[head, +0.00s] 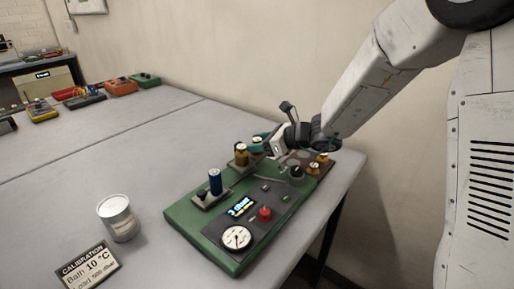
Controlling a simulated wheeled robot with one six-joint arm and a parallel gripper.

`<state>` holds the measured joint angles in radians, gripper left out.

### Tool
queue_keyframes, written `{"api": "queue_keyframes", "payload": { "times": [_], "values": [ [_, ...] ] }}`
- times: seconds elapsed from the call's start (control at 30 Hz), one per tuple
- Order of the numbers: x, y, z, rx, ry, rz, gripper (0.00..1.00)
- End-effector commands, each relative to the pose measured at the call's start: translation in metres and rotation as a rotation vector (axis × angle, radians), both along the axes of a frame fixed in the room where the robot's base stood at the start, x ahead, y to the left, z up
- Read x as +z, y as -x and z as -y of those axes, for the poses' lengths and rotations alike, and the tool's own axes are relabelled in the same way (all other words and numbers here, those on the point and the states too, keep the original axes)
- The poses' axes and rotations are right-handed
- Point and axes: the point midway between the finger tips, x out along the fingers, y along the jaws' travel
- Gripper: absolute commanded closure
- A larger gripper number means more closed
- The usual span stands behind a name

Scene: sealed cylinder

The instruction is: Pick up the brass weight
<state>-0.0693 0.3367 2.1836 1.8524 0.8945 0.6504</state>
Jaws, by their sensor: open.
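My gripper (262,143) reaches in from the right, low over the back of a green apparatus (188,225) on the table. Its teal fingertips are small and partly hidden, and the jaws are open. A brass-coloured piece (241,157) stands upright on a small plate just left of and below the fingertips. I cannot tell if they touch it. Another small brass-coloured piece (317,164) sits on a brown base (322,172) at the back right, under my wrist. Which of these is the brass weight is not clear.
A blue cylinder (215,182) stands on the apparatus, with a red knob (265,213), a round gauge (236,238) and a lit display (241,206). A white can (118,220) and a calibration card (87,267) are to the left. The table's middle is clear.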

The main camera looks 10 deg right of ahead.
Motion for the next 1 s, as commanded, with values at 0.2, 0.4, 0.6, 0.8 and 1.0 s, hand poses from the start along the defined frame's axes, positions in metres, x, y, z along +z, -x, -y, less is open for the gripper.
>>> {"api": "queue_keyframes", "payload": {
  "times": [0.2,0.4,0.6,0.8,1.0],
  "values": [
    [0.000,0.000,0.000,-0.001,0.000,0.000,0.57],
    [0.001,0.000,0.000,-0.001,0.000,0.002,0.96],
    [0.001,0.000,0.000,-0.001,0.000,0.002,0.96],
    [0.012,-0.001,0.000,-0.001,-0.001,0.004,0.96],
    [0.039,0.006,0.001,-0.001,0.000,0.003,0.96]
  ]
}}
